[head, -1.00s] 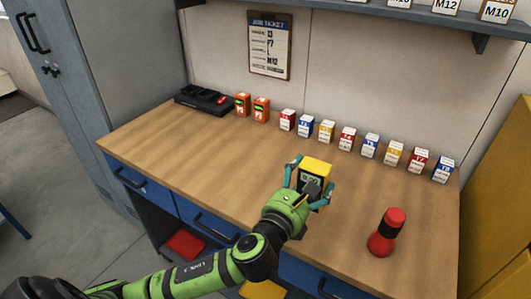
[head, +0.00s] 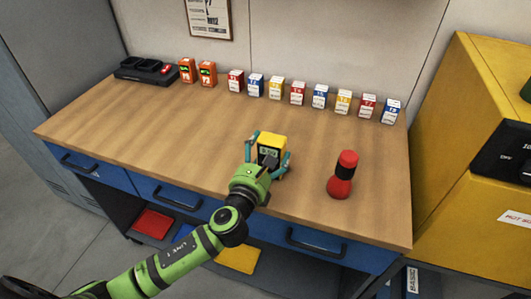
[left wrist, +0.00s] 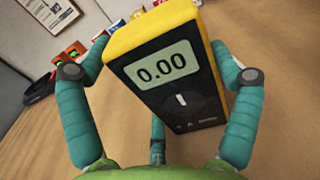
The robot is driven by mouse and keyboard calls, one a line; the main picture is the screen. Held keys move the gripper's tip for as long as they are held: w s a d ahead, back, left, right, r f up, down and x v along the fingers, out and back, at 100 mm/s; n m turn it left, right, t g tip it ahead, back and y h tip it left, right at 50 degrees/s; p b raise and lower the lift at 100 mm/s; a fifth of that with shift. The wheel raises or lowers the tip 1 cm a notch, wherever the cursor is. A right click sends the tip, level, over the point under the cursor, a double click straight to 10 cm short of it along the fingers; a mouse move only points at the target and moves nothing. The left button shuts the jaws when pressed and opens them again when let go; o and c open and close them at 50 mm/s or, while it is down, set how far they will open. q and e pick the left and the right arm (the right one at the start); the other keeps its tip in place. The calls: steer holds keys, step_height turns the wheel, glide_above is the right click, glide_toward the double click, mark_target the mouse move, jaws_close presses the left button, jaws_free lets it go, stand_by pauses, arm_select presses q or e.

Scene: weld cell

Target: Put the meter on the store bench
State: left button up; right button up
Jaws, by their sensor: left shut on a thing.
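The meter (head: 271,143) is yellow with a dark face, over the front middle of a wooden-topped bench (head: 150,130). In the left wrist view the meter (left wrist: 165,70) fills the middle, its display reading 0.00 above a dial. My left gripper (head: 269,154) is shut on the meter, its teal fingers on both sides. In the left wrist view the gripper's fingers (left wrist: 160,90) flank the meter. I cannot tell whether the meter's base touches the bench top. My right gripper is not in view.
A red bottle with a black band (head: 341,178) stands right of the meter. Several small labelled boxes (head: 298,93) line the back, with two orange devices (head: 207,74) and a black charger (head: 152,70) at left. A yellow cabinet (head: 450,120) stands at right.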

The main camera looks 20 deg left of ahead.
arm_select(q)
steer(key=shift+r, duration=0.15)
steer(key=o, duration=1.1)
steer(key=shift+f, duration=0.2)
steer(key=shift+o, duration=0.2)
steer(key=shift+r, duration=0.25)
steer(key=s+b, duration=0.2)
steer(key=s, duration=1)
steer(key=shift+a, duration=0.2)
steer(key=shift+f, duration=0.15)
